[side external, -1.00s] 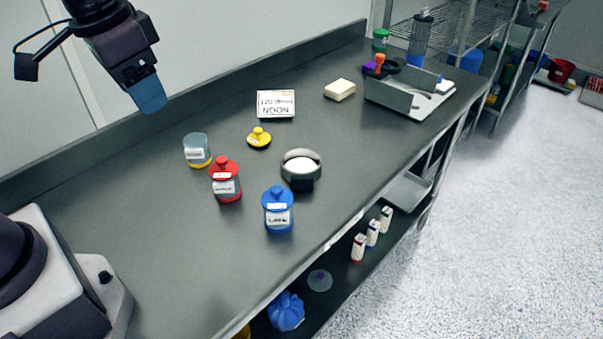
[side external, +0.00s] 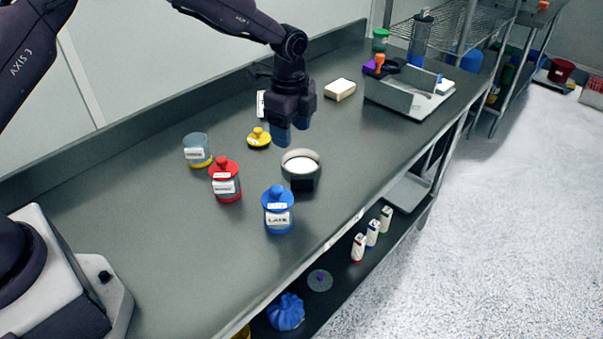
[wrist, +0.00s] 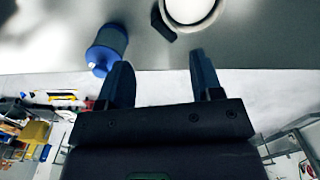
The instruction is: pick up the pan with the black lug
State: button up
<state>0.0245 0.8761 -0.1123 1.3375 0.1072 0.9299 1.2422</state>
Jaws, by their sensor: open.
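The pan (side external: 314,170) is a round grey dish of white powder standing on the dark bench. Its black lug (side external: 304,186) faces the front of the bench. The pan is cut off at the top of the wrist view (wrist: 219,14), with the lug (wrist: 162,24) at its lower left. My gripper (side external: 290,133) points down, open and empty, above and apart from the pan, near its back edge in the side view. In the wrist view, the gap between my fingers (wrist: 162,78) shows bench edge and pale floor.
A blue-lidded jar (side external: 278,212) and a red-lidded jar (side external: 226,184) stand left of the pan. An open jar (side external: 197,152) and a yellow lid (side external: 259,138) are farther back. A cream block (side external: 340,90) and a grey tray (side external: 392,97) lie to the right.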

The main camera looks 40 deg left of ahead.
aim_at(293, 176)
jog(key=shift+m, duration=0.4)
notch_tip(293, 176, down, 8)
jog(key=shift+r, duration=0.2)
jog(key=shift+w+a+f, duration=0.1)
jog(key=shift+w+f, duration=0.05)
jog(key=shift+f, duration=2.6)
jog(key=shift+c, duration=0.2)
jog(key=c, duration=1)
